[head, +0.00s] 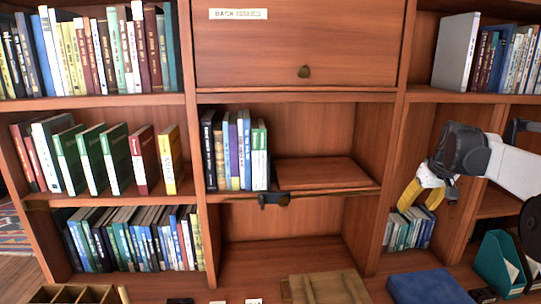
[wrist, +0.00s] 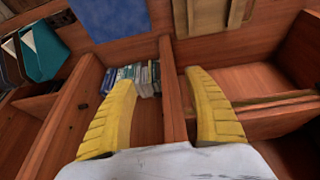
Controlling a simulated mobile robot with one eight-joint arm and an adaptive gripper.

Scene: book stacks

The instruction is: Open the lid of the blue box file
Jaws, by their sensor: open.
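The blue box file (head: 428,287) lies flat on the surface at the bottom right of the head view, cut by the picture's lower edge. Its blue top also shows at the upper edge of the wrist view (wrist: 107,20). It looks shut, but its lid edge and any catch cannot be made out. My gripper (head: 420,203) is above and behind the box file in the head view, in front of the right-hand shelves, apart from it. In the wrist view its yellow fingers (wrist: 161,80) are spread with nothing between them, pointing toward the shelf upright and a lower row of books.
A wooden slatted piece (head: 325,289) lies left of the box file. A teal file holder (head: 502,262) stands to its right. A wooden divided tray (head: 75,294) is at bottom left. Bookshelf uprights (head: 390,150) stand close by my gripper. A closed cabinet door (head: 300,45) is above.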

